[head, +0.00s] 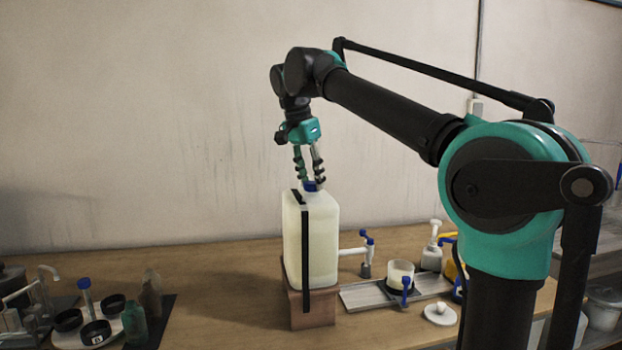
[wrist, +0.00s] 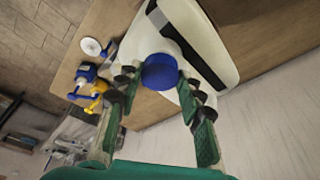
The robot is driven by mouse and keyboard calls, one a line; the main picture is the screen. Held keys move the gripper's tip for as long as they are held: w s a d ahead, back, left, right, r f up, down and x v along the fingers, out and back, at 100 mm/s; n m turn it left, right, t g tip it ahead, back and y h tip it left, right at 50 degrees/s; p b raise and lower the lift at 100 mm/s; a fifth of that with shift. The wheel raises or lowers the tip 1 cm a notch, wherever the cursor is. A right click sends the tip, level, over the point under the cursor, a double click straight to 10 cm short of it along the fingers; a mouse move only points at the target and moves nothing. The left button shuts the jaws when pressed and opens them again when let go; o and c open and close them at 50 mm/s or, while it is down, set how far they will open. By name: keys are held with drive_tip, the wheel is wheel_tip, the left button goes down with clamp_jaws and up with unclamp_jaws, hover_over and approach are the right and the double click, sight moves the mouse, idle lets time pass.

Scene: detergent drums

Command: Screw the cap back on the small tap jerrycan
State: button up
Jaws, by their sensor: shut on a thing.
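The small tap jerrycan (head: 322,240) is a whitish container with a black strip down its side. It stands upright on a brown block (head: 314,308) on the table, with a white, blue-handled tap (head: 358,250) at its right. The blue cap (head: 311,186) is at the jerrycan's top. In the wrist view, the blue cap (wrist: 160,71) sits over the white neck of the jerrycan (wrist: 203,32). My gripper (head: 311,182) points down above the jerrycan, its fingers shut on the cap from both sides. The thread under the cap is hidden, so I cannot tell how it is seated.
A white cup (head: 400,274) stands on a grey tray (head: 362,297) right of the jerrycan, near a white pump bottle (head: 433,248). A round white lid (head: 440,313) lies in front. Bottles and black cups (head: 96,332) stand at the left. Bare table lies between.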

idle(0.3)
drive_tip(key=m, duration=0.3)
drive_tip(key=shift+w+a+m+g+h, duration=0.1)
drive_tip(key=shift+m+g+h, duration=0.3)
drive_tip(key=shift+m+g, duration=0.3)
drive_tip(key=shift+m, duration=0.7)
drive_tip(key=m, duration=0.2)
drive_tip(key=shift+w+m+g, duration=0.15)
drive_tip(key=shift+m+g, duration=0.15)
drive_tip(key=shift+m, duration=0.1)
drive_tip(key=m, duration=0.3)
drive_tip(key=shift+g, duration=0.4)
drive_tip(key=shift+w+f+m+g, duration=0.1)
drive_tip(key=shift+m+g, duration=0.2)
drive_tip(key=shift+m, duration=0.7)
drive_tip(key=m, duration=0.3)
drive_tip(key=shift+m+g, duration=0.3)
drive_tip(key=shift+g, duration=0.1)
